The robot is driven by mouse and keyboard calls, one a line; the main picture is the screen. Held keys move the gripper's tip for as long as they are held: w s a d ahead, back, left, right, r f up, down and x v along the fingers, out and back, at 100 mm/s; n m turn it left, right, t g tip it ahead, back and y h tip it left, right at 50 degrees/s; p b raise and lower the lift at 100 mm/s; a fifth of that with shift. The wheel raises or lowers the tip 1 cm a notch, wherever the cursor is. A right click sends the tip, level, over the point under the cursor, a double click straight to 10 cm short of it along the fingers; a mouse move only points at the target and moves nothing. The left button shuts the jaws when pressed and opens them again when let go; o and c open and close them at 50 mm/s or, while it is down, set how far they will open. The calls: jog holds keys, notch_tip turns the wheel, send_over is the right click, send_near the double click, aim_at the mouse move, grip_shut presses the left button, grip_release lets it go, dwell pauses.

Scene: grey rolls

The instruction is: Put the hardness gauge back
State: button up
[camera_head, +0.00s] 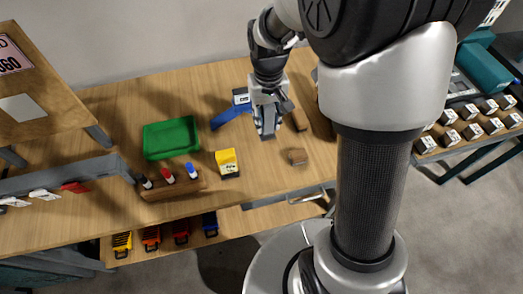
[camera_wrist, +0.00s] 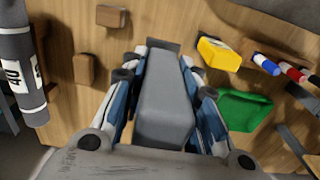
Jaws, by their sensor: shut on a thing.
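My gripper (camera_head: 266,132) is over the middle of the wooden table, pointing down. It is shut on a long grey block-like thing (camera_wrist: 165,100), which I take to be the hardness gauge; it lies between the blue-and-silver fingers in the wrist view. In the head view the fingers mostly hide it. I cannot tell whether it touches the table. A blue thing with a white face (camera_head: 232,113) lies just behind and left of my gripper. Small brown blocks stand near it, one in front (camera_head: 297,156) and one to the right (camera_head: 299,118).
A green tray (camera_head: 171,138) and a yellow block (camera_head: 228,162) are to the left. A wooden rack (camera_head: 172,188) holds red, blue and black markers. A grey roll labelled 40 (camera_wrist: 20,70) stands at the wrist view's left. Bare tabletop lies between these things.

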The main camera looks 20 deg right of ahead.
aim_at(267, 136)
jog(key=f+b, duration=0.2)
jog(key=f, duration=0.4)
jog(key=f+b, duration=0.1)
jog(key=f, duration=0.6)
jog(key=f+b, duration=0.2)
jog(key=f, duration=0.4)
jog(key=shift+s+f+b, duration=0.25)
jog(key=shift+f+b, duration=0.1)
jog(key=shift+f, duration=0.2)
jog(key=o, duration=1.1)
jog(key=shift+c, duration=0.2)
notch_tip(267, 136, up, 12)
jog(key=p, duration=0.3)
jog(key=shift+r+p, duration=0.25)
jog(key=shift+p, duration=0.05)
jog(key=s+r+t, duration=0.2)
jog(key=s+r, duration=0.4)
jog(key=r, duration=0.3)
jog(key=s+r+t, duration=0.1)
jog(key=s+r, duration=0.5)
jog(key=r, duration=0.4)
jog(key=s+r+t, duration=0.1)
jog(key=s+r, duration=0.1)
jog(key=s, duration=0.6)
jog(key=shift+s+t, duration=0.3)
